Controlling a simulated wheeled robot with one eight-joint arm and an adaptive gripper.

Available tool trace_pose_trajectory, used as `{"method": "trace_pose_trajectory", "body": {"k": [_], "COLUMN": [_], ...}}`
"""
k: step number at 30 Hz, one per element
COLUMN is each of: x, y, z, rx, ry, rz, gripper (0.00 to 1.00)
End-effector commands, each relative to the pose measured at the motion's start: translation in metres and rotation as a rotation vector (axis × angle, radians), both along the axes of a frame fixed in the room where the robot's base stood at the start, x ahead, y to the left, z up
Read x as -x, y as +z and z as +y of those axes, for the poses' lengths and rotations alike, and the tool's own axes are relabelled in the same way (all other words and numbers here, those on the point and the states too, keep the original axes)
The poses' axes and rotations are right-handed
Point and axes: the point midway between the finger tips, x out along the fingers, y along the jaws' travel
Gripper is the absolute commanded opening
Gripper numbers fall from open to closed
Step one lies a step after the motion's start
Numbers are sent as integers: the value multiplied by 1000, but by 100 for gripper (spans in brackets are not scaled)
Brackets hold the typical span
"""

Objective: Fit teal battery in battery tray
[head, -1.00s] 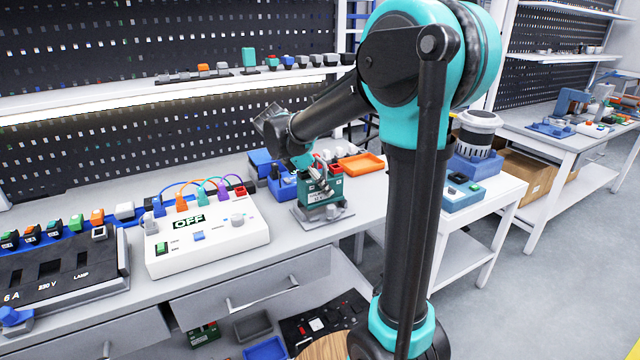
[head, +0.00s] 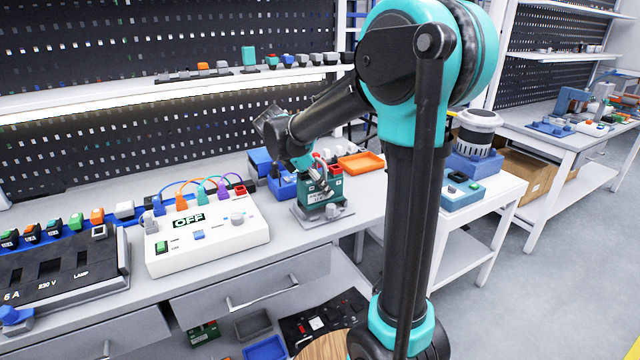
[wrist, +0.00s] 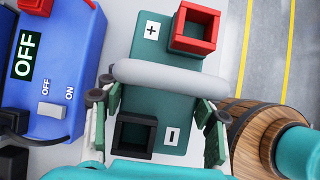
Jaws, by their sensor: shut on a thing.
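The teal battery (head: 335,190) stands upright at the grey battery tray (head: 345,213) near the bench's front edge. Its base looks to be down at the tray, but I cannot tell whether it is fully seated. My gripper (head: 320,183) is shut on the battery from above. In the wrist view the teal battery top (wrist: 190,78) shows a red square terminal by a plus sign, a black one by a minus sign, and a pale handle bar across it. My gripper fingers (wrist: 158,105) lie on both sides of the battery. The tray's inside is hidden.
A white control box (head: 205,243) reading OFF stands left of the tray. A blue box with an OFF display (wrist: 45,75) is close beside the battery. An orange tray (head: 361,162) lies behind. A wooden barrel (wrist: 262,135) is below the bench.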

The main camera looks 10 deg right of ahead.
Motion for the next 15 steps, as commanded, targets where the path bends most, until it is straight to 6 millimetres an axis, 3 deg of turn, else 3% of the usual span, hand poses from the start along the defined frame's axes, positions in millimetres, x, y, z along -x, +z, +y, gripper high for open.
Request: {"method": "trace_pose_trajectory", "body": {"k": [15], "x": [-1], "y": [-9], "z": [0], "rx": [2], "ry": [0], "rz": [-1], "gripper": [0]}}
